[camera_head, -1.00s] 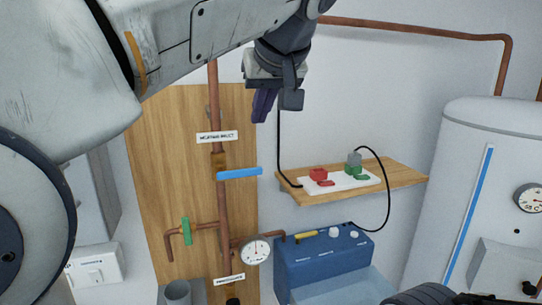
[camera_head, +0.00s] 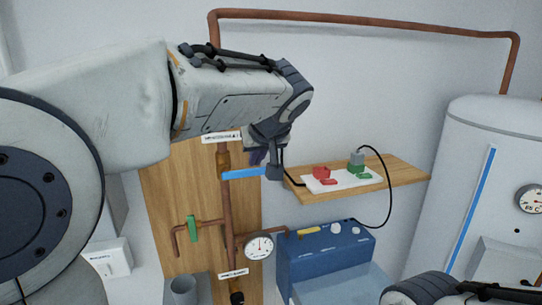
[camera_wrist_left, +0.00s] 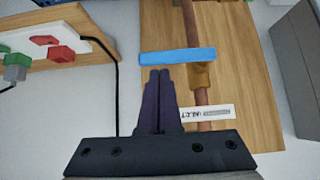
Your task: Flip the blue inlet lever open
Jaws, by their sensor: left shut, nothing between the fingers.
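The blue inlet lever (camera_head: 243,174) sticks out level to the right from the vertical copper pipe (camera_head: 226,205) on the wooden board. It also shows in the left wrist view (camera_wrist_left: 178,57), crosswise to the pipe. My left gripper (camera_head: 257,156) is shut and empty, just above the lever's outer part in the head view. In the left wrist view its dark fingertips (camera_wrist_left: 160,72) are together close to the lever's edge; whether they touch it I cannot tell. A white inlet label (camera_head: 222,138) sits above the lever, partly covered by my arm. My right gripper is not in view.
A wooden shelf (camera_head: 408,176) with a white power strip stands right of the board. A green-handled valve (camera_head: 192,228) and a gauge (camera_head: 259,246) sit below the lever. A blue box (camera_head: 325,252) is below the shelf, and a white tank (camera_head: 478,130) is at right.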

